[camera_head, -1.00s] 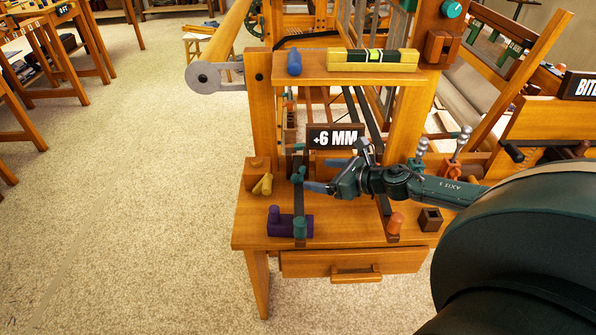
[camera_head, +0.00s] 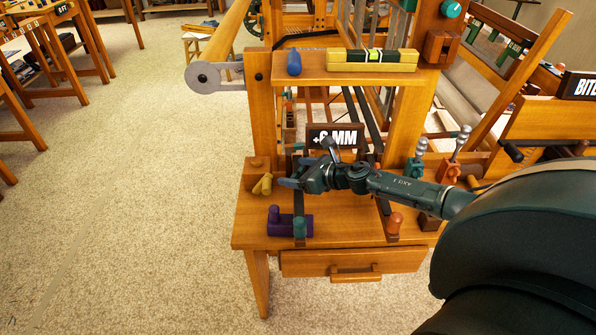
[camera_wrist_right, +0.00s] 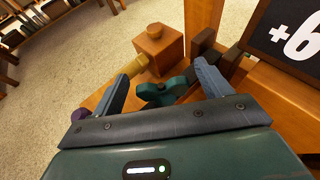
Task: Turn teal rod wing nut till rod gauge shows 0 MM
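The teal wing nut (camera_wrist_right: 163,93) shows in the right wrist view on a dark rod, between my right gripper's two spread fingers (camera_wrist_right: 162,84). The fingers stand apart on either side of it; I cannot tell whether either touches it. In the head view my right gripper (camera_head: 288,183) reaches in from the right and hides the wing nut. The rod gauge (camera_head: 345,131) reads +6 MM, its lower part covered by my gripper; a cropped piece of the sign (camera_wrist_right: 290,35) shows "+6" in the wrist view. My left gripper is not in view.
A purple tool (camera_head: 288,222) and a yellow piece (camera_head: 262,184) lie near the bench's left side. An orange knob (camera_head: 395,221) is at the front right, above the drawer (camera_head: 352,263). A spirit level (camera_head: 345,61) rests on the upper shelf.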

